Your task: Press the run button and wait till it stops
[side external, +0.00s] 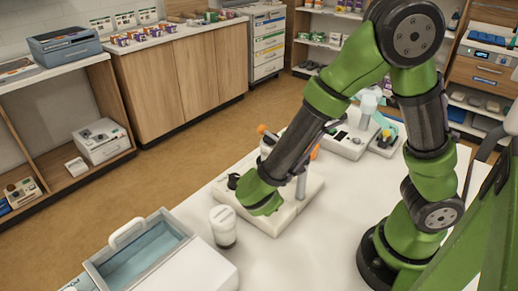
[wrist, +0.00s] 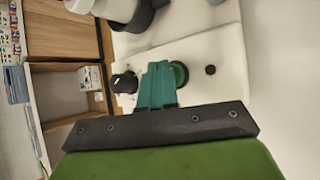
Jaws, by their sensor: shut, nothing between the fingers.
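A white device (side external: 284,219) with a flat base stands on the white table, partly hidden behind my arm in the side view. In the wrist view its top (wrist: 222,45) carries a round green button (wrist: 181,75) in a dark ring, a black knob (wrist: 124,83) to the left and a small black button (wrist: 210,70) to the right. My gripper (wrist: 158,66) has teal fingers, shut and empty, over the panel between the knob and the green button. The fingers overlap the green button's left edge; I cannot tell whether they touch it. The side view hides the fingertips.
A white-lidded jar (side external: 223,228) stands in front of the device. An open box with a blue inside (side external: 144,260) lies at the table's front left. Another white device (side external: 346,143) stands behind my arm. The table is bare right of the device.

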